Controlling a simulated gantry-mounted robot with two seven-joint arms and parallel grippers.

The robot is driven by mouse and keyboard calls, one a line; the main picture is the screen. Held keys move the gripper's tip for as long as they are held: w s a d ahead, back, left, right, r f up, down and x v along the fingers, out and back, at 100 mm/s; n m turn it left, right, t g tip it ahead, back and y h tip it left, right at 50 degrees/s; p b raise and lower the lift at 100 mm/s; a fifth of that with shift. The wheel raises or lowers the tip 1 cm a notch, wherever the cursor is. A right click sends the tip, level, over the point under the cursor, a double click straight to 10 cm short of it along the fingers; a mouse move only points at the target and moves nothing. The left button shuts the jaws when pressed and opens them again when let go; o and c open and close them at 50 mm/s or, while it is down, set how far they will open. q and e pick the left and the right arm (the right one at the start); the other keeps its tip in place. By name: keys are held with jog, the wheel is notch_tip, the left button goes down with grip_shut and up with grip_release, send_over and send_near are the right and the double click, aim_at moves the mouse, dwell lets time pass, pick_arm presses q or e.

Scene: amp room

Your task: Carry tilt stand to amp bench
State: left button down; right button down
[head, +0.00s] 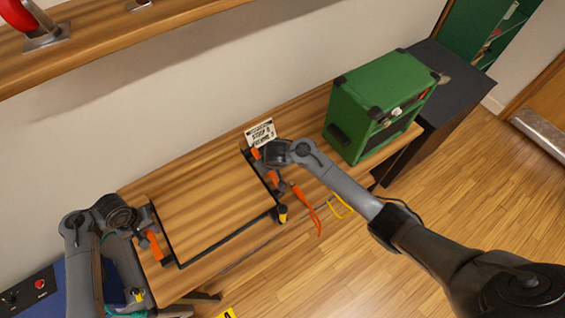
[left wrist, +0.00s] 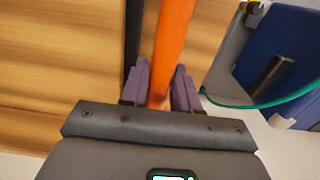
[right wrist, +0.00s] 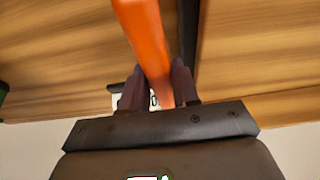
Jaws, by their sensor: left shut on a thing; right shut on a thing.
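The tilt stand (head: 225,236) is a black tube frame with orange grips on two opposite sides. It is over the wooden bench top (head: 195,210); I cannot tell if it touches the wood. My left gripper (head: 145,235) is shut on the orange grip at the left side, and this grip (left wrist: 174,40) runs between its fingers in the left wrist view. My right gripper (head: 266,158) is shut on the grip at the far right side; that grip (right wrist: 146,40) shows between its fingers in the right wrist view. My right arm hides part of the stand's right side.
A green amp (head: 372,95) stands at the bench's right end, with a dark cabinet (head: 450,85) beyond it. A small printed card (head: 260,133) stands by the wall near my right gripper. A red-button box (head: 30,290) is at lower left. A shelf (head: 100,35) runs above.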

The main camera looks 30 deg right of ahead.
pick_arm(q)
jog(key=shift+w+f, duration=0.1)
jog(key=shift+f, duration=0.15)
pick_arm(e)
jog(key=shift+w+f, duration=0.1)
jog(key=shift+f, duration=0.1)
pick_arm(q)
jog(key=c, duration=0.8)
grip_release()
jog(key=shift+r, duration=0.1)
pick_arm(e)
jog(key=c, duration=0.8)
grip_release()
